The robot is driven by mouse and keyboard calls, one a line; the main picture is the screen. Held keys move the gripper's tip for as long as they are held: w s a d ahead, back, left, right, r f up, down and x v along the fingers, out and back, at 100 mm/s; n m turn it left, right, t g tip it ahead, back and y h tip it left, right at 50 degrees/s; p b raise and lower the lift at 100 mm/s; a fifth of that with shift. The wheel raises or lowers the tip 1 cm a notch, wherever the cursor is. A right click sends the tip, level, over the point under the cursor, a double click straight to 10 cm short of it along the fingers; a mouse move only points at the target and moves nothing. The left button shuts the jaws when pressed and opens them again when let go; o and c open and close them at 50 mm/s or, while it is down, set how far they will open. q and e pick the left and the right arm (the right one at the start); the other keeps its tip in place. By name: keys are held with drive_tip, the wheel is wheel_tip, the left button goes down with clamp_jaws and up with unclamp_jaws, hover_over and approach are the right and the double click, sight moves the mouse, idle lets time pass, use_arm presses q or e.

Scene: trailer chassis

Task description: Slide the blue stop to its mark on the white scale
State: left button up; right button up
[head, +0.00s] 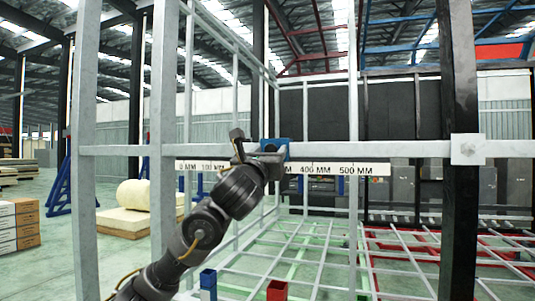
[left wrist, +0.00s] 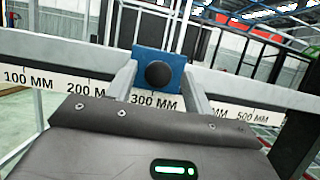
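The blue stop (head: 276,146) sits on the horizontal grey rail, above the white scale (head: 345,168). In the left wrist view the blue stop (left wrist: 146,57) has a round black knob, and the 300 MM label lies just below it. My left gripper (head: 265,156) reaches up from below. In the left wrist view my left gripper's two fingers (left wrist: 160,80) flank the stop, one at each side edge, with no gap visible. The white scale (left wrist: 236,112) shows 100, 200, 300 and 500 MM labels; my gripper body hides part of it. My right gripper is not in view.
The grey rail (head: 345,149) runs between upright posts, with a dark post (head: 460,220) and bolted plate at right. A blue upright tube (head: 208,280) and a red one (head: 277,290) stand below. The rail right of the stop looks clear.

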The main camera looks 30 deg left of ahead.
use_arm(q)
drive_tip(key=shift+s+d+f, duration=0.1)
drive_tip(key=shift+s+f, duration=0.15)
drive_tip(key=shift+s, duration=0.2)
drive_tip(key=p+v, duration=0.2)
drive_tip(key=v, duration=0.7)
drive_tip(key=shift+s+f, duration=0.2)
drive_tip(key=shift+s, duration=0.15)
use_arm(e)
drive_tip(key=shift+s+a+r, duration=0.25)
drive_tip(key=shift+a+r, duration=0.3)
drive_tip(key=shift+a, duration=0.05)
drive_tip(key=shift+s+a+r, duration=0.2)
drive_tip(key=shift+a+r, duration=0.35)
use_arm(q)
drive_tip(key=shift+d, duration=0.1)
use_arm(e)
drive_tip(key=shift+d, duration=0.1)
